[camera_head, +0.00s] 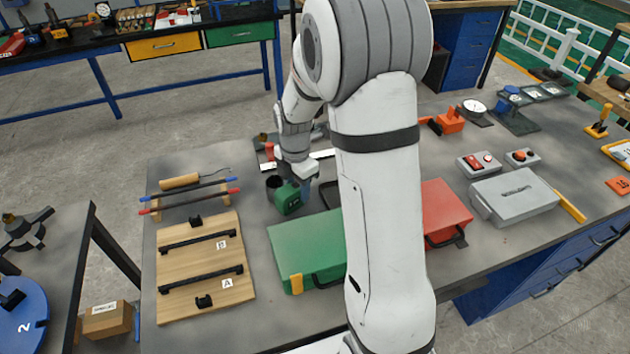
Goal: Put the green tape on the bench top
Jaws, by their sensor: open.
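A small green object with a pale mark, which looks like the green tape (287,201), is at the middle of the grey bench top (390,300), behind the large green case. A dark round opening shows at its upper left; I cannot tell whether it is part of it. My gripper (302,188) points down just right of and above the green object, with open jaws. The fingertips are small and partly hidden, and I cannot tell whether they touch it. My arm covers part of the bench to the right.
A green case (305,248) and a red case (445,208) lie in front and to the right. A wooden board (206,268) with black handles and a small rack (190,199) stand left. A grey case (514,192) lies farther right. Bare bench shows at the front right.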

